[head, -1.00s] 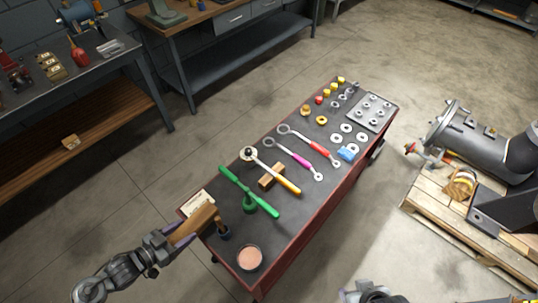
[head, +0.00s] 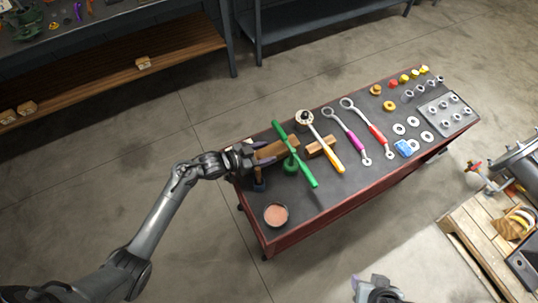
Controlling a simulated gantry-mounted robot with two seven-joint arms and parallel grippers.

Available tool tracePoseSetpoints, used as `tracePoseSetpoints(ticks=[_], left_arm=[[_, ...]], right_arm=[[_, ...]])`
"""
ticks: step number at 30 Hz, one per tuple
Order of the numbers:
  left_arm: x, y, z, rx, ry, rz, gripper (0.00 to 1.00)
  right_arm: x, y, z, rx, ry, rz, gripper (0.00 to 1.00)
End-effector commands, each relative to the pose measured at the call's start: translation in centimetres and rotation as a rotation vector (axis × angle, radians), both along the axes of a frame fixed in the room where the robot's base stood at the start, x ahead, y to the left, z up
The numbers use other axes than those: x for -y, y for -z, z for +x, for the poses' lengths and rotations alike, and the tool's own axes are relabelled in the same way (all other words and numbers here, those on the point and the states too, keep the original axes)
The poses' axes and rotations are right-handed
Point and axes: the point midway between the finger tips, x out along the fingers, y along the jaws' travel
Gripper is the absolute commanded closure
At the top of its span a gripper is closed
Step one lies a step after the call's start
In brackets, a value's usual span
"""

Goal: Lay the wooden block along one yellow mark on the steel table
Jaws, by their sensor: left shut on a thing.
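A wooden block (head: 278,150) is in my left gripper (head: 260,157), which is shut on it at the left end of the red cart (head: 330,217). The block's near end is hidden by the fingers, and I cannot tell whether it touches the cart top. A second wooden block (head: 327,143) lies on the cart under a yellow-handled ratchet (head: 325,140). What looks like part of my right arm (head: 378,289) shows at the bottom edge; its fingers are not clearly seen. I see no yellow marks and cannot identify the steel table with certainty.
A green bar-handled tool (head: 305,168) lies close beside the held block. A round tin (head: 276,214) sits at the cart's near left corner. Wrenches, washers and a plate of studs (head: 447,113) fill the right side. A workbench (head: 130,62) stands behind at left, with open floor between.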

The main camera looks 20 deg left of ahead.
Motion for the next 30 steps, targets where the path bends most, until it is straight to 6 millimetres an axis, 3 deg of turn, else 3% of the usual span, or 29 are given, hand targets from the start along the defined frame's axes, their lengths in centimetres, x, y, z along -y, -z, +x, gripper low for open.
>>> tracePoseSetpoints(ticks=[6,18,30], left_arm=[[1.1,-0.1,1.4,0.002,-0.001,0.0,0.93],[1.2,3.3,1.5,0.001,-0.001,0.0,0.93],[1.1,3.7,1.4,0.002,0.0,0.001,0.93]], right_arm=[[-0.1,0.1,0.0,0.0,0.001,0.002,0.49],[-0.2,0.6,0.0,0.0,0.006,0.008,0.49],[-0.2,0.8,0.0,-0.001,0.004,0.007,0.49]])
